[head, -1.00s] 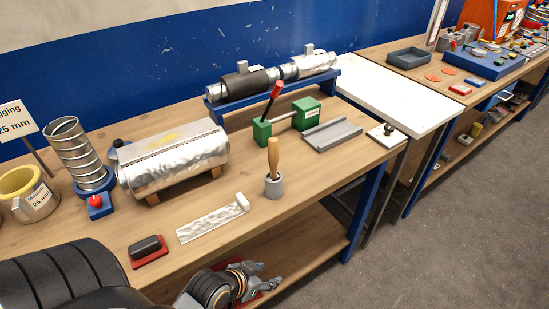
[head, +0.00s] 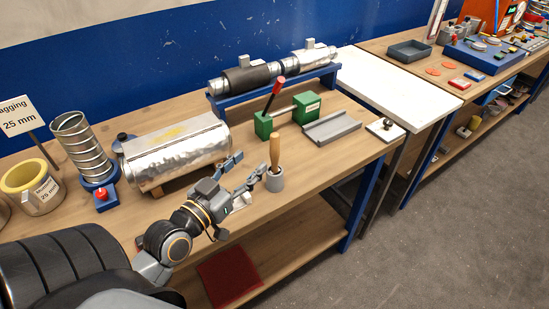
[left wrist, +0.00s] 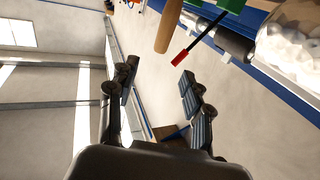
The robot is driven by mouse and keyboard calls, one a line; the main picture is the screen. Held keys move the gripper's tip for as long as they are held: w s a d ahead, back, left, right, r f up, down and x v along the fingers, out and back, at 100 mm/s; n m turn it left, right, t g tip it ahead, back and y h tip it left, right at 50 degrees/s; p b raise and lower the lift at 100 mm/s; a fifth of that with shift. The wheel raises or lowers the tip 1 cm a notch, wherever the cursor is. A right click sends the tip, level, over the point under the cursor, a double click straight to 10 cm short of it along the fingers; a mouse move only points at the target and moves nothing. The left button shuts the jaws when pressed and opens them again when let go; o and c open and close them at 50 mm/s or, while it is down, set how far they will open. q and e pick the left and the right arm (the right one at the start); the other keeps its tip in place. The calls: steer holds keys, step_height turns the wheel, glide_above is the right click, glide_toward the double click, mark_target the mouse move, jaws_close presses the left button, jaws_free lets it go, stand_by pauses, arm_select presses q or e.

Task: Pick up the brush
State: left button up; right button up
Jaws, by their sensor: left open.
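The brush (head: 275,152) stands upright in a small grey cup (head: 274,183) on the wooden workbench, its wooden handle pointing up and its lower end hidden in the cup. My left gripper (head: 248,167) is open and empty, just left of the brush with its fingers spread towards it. In the left wrist view a wooden handle (left wrist: 167,30) shows beyond the open fingertips of my left gripper (left wrist: 158,72), apart from them. My right gripper is not in view.
Behind the brush is a green clamp (head: 263,126) with a red-tipped lever. A silver metal-clad cylinder (head: 175,152) lies to the left. A grey channel tray (head: 332,128) and a white plate with a knob (head: 386,130) lie to the right. Bare bench surrounds the cup.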

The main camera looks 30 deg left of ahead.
mark_target(272, 140)
arm_select(q)
steer(key=w+p, duration=0.1)
steer(key=w, duration=0.5)
steer(key=shift+w+p, duration=0.15)
steer(key=shift+p, duration=0.15)
steer(key=w+p, duration=0.2)
steer(key=w, duration=0.3)
steer(key=shift+w, duration=0.2)
steer(key=shift+s, duration=0.1)
steer(key=shift+c, duration=0.8)
jaws_close()
